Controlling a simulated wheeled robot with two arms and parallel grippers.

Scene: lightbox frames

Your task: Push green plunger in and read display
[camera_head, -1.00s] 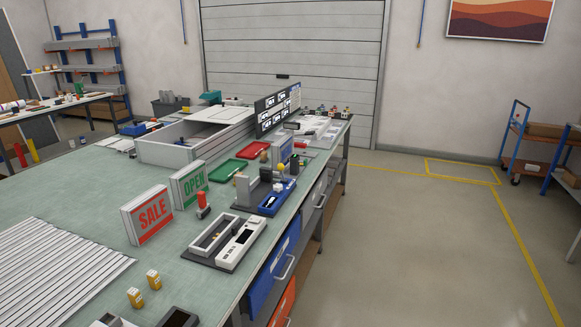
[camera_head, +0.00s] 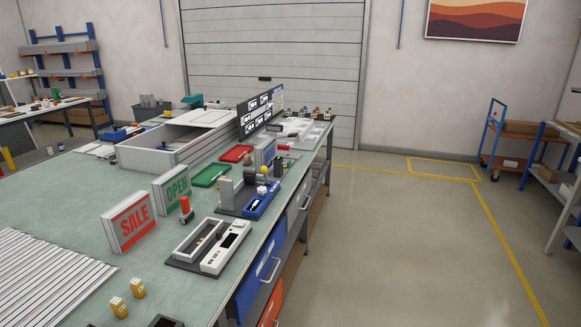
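I cannot make out a green plunger in this view. A white device (camera_head: 225,247) with a dark display window (camera_head: 230,239) lies near the right edge of the bench, beside a grey open tray (camera_head: 197,240). Any reading on the display is too small to tell. Behind it stands a fixture with a grey block (camera_head: 226,192), a blue base (camera_head: 261,203) and a yellow ball knob (camera_head: 264,169). Neither of my grippers is in view.
SALE (camera_head: 130,222) and OPEN (camera_head: 171,189) signs stand on the bench. Green (camera_head: 210,175) and red (camera_head: 236,153) trays lie farther back. The floor (camera_head: 400,240) to the right is clear.

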